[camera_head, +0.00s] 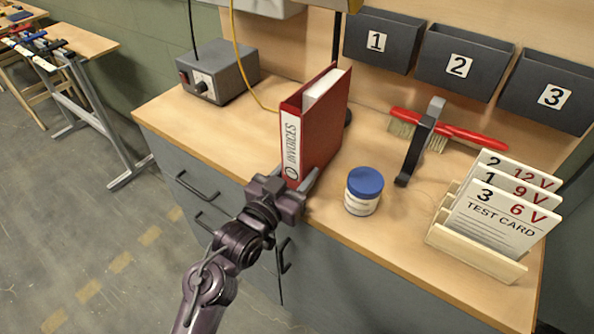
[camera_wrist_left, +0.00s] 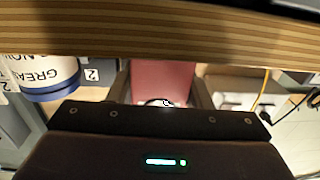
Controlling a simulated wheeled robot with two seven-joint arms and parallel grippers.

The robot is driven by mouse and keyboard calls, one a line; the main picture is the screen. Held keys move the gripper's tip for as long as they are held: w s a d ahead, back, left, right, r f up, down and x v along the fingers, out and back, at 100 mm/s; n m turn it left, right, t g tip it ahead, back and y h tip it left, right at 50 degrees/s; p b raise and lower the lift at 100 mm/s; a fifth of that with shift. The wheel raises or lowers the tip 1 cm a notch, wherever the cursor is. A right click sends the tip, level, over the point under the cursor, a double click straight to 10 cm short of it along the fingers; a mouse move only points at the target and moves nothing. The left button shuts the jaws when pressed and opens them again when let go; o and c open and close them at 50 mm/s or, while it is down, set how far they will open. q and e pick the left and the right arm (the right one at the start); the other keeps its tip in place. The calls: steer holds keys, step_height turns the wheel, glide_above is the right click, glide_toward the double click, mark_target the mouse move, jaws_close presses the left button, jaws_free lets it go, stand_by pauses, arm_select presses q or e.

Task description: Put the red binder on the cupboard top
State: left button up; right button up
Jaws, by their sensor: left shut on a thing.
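The red binder (camera_head: 322,125), with a white INVOICES label on its spine, stands upright at the front edge of the cupboard top (camera_head: 375,230). My left gripper (camera_head: 297,183) is shut on the lower part of the binder's spine, coming in over the front edge. In the left wrist view the binder (camera_wrist_left: 162,80) shows as a red strip between the two fingers (camera_wrist_left: 162,92). Whether its bottom touches the wood or hangs just above it I cannot tell, as the gripper hides it. My right gripper is not in view.
A blue-lidded jar (camera_head: 364,192) stands close to the right of the binder. A black clamp-like tool (camera_head: 420,142), a red brush (camera_head: 470,135) and a card rack (camera_head: 470,250) stand farther right. A grey box (camera_head: 218,72) is at the back left. Wood between box and binder is clear.

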arm_select(q)
steer(key=o, duration=1.3)
steer(key=shift+f, duration=0.1)
steer(key=v, duration=0.7)
steer(key=shift+f+b, duration=0.1)
steer(key=shift+b, duration=0.25)
steer(key=v, duration=0.5)
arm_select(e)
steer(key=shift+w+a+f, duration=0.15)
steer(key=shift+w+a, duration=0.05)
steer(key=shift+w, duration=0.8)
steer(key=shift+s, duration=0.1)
